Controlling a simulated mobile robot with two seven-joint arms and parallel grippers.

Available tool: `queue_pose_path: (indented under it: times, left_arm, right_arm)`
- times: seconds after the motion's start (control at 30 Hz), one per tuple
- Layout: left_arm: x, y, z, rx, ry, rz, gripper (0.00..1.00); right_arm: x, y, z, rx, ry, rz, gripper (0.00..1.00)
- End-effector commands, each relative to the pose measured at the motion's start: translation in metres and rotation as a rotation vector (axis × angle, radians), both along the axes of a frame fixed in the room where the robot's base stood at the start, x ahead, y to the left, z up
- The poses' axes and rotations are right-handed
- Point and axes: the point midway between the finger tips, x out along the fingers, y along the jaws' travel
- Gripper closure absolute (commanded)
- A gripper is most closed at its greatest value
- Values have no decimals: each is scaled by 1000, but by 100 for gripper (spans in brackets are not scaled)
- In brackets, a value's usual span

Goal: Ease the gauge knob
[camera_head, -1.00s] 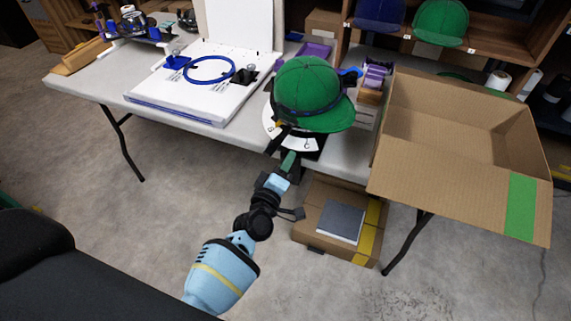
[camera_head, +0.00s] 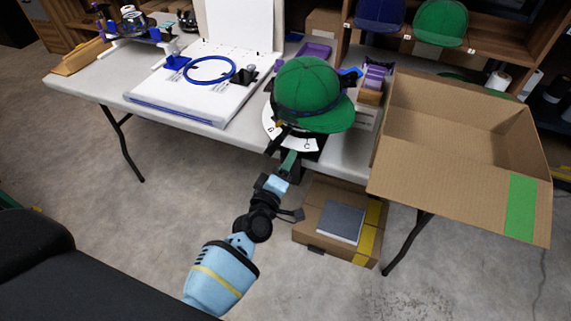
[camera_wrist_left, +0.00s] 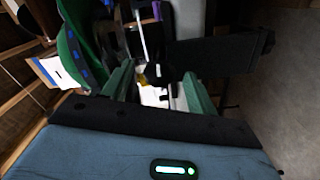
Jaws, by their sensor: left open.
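A green cap (camera_head: 305,88) with a dark band sits at the table's front edge, over a white dial (camera_head: 303,143) with black letters, which I take as the gauge. A dark bar-shaped part (camera_head: 277,141) lies over the dial's front; I cannot tell if it is the knob. My left gripper (camera_head: 288,160) is at the dial's front, its green fingers close to the dark part. In the left wrist view the fingers (camera_wrist_left: 158,90) stand apart, with white dial surface, a small yellow part (camera_wrist_left: 143,80) and dark parts between or beyond them. Contact is unclear. My right gripper is not in view.
An open cardboard box (camera_head: 455,120) stands right of the cap. A white board with a blue ring (camera_head: 209,69) lies to the left. A closed carton (camera_head: 310,235) with a grey item on it is on the floor below. Shelves with caps (camera_head: 440,22) stand behind.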

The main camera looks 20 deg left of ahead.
Motion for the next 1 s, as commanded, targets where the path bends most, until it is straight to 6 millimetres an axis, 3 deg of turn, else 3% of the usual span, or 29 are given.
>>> queue_pose_path:
  times: [0.5, 1.0]
  left_arm:
    - [-67, 2, -1, 1, 1, -1, 42]
    - [-75, 3, 0, 0, 0, 0, 42]
  right_arm:
    - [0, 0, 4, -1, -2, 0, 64]
    - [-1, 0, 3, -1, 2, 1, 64]
